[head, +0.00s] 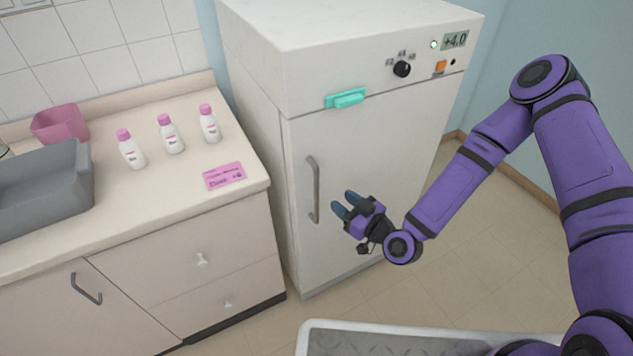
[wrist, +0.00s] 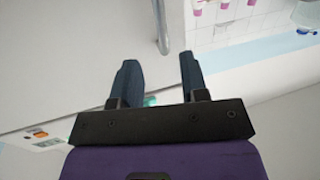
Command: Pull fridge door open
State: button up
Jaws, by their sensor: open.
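The fridge (head: 360,150) is a white upright cabinet with a closed door. Its grey vertical bar handle (head: 314,190) is on the left side of the door. My gripper (head: 343,202) is open and empty, just right of the handle's lower part in the head view, with its blue fingertips pointing left. In the wrist view the handle (wrist: 161,28) stands ahead of the fingertips, between the lines of the two fingers (wrist: 158,72). The fingers do not appear to enclose it.
A teal piece (head: 346,98) sits above the door's upper left. The counter (head: 120,205) left of the fridge holds several pink-capped bottles, a pink card (head: 224,176), a pink container (head: 61,122) and a grey basin (head: 45,185). A grey tray-like surface (head: 400,340) is at the bottom.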

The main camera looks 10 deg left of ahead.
aim_at(318, 184)
jog(key=shift+s+a+f+m+t, duration=0.2)
jog(key=shift+s+a+m+t, duration=0.05)
jog(key=shift+m+t, duration=0.3)
jog(key=x, duration=1)
jog(key=shift+w+a, duration=0.15)
jog(key=shift+w, duration=0.1)
jog(key=shift+f, duration=0.1)
grip_shut()
